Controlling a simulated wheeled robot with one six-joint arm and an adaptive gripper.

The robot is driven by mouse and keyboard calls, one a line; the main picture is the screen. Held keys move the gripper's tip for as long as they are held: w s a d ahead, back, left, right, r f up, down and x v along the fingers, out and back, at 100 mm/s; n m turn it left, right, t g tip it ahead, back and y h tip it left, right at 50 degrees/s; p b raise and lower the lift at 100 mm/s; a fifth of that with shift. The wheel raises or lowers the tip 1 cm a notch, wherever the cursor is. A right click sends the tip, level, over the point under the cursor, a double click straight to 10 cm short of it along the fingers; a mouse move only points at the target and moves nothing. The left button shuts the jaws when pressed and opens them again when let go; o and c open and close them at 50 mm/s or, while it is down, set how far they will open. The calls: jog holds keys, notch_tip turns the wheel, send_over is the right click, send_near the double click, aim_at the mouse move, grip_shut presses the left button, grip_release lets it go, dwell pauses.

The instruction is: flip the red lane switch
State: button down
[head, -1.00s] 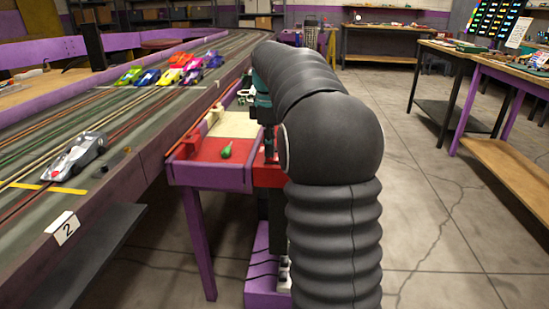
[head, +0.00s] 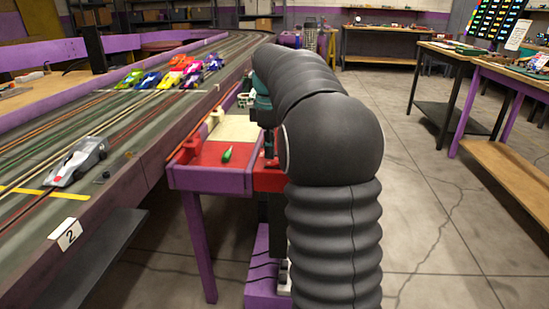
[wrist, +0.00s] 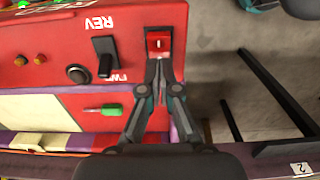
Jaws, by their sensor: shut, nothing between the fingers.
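In the wrist view the red switch (wrist: 158,43) is a small red rocker with a white mark, set in a black frame on a red control panel (wrist: 123,78). My gripper (wrist: 160,64) is shut and empty. Its fingertips are together just below the rocker in the picture, overlapping the frame's lower edge; I cannot tell if they touch it.
Left of the switch are a black lever (wrist: 104,56) marked REV and FWD, a black round knob (wrist: 77,73) and a green-handled object (wrist: 103,109). The track (head: 150,115) carries several cars, including a silver one (head: 80,160).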

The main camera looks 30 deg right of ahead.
aim_at(270, 162)
jog(key=shift+r+p, duration=1.3)
jog(key=shift+r, duration=1.45)
jog(key=shift+s+a, duration=0.1)
jog(key=s+a+m+t, duration=0.3)
jog(key=s+a+m, duration=0.3)
jog(key=s+a, duration=0.7)
jog(key=s+a+f+m+t, duration=0.1)
jog(key=s+f+m, duration=0.1)
jog(key=s+f, duration=0.3)
jog(key=s+a+f+m+t, duration=0.1)
jog(key=s+f, duration=0.4)
jog(key=s, duration=0.5)
jog(key=shift+a+m+t, duration=0.3)
jog(key=shift+a+m, duration=0.35)
jog(key=shift+m, duration=0.45)
